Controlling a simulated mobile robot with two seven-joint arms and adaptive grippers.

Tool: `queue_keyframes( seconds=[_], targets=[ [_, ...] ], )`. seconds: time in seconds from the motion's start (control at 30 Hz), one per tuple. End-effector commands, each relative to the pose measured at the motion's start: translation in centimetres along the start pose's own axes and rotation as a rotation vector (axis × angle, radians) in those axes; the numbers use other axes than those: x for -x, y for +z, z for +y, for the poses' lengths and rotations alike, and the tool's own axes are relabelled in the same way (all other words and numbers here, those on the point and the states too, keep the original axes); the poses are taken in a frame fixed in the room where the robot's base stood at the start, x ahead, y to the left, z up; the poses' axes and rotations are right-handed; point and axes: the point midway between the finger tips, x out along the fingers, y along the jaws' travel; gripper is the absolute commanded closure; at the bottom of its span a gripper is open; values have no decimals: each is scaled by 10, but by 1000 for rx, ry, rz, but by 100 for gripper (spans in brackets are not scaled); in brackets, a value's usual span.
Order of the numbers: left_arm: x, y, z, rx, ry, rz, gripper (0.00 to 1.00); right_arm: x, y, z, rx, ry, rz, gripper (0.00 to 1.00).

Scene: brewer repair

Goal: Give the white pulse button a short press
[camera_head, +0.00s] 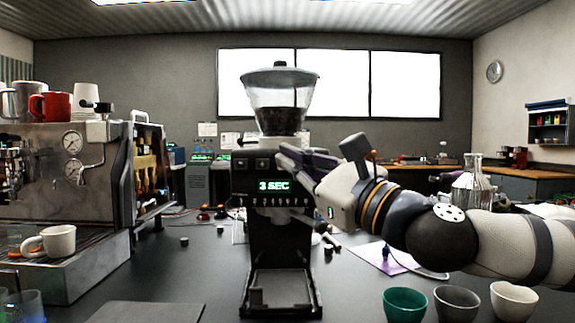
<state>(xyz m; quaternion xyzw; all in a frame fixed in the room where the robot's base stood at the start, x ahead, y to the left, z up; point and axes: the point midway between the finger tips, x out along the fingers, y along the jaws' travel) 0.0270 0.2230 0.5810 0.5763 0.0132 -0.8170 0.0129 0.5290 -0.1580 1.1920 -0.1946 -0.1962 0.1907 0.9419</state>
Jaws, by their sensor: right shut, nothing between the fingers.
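A black coffee grinder (273,227) with a clear hopper (280,100) of dark beans stands in the middle. Its lit display (273,185) reads "3 SEC", with a row of small marks below it. Two dark square buttons show above the display. I cannot make out a white pulse button; my gripper covers the upper right of the grinder's front. My right gripper (284,155) comes in from the right, shut and empty, with its fingertips at that upper right part. I cannot tell whether they touch it. My left gripper is not in view.
An espresso machine (75,185) with cups on top stands at the left, a white cup (58,240) on its tray. Green (404,303), grey and cream cups stand at the front right. A glass flask (473,182) stands behind my right arm. Small parts lie around the grinder.

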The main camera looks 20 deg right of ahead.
Motion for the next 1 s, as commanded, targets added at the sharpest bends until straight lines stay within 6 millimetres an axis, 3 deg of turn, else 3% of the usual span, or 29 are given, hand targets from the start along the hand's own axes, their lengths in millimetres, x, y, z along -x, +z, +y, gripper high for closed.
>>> queue_keyframes(
  seconds=[1.0],
  targets=[
    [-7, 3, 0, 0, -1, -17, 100, -9, -7, -6, 0, 1, 0, 100]
  ],
)
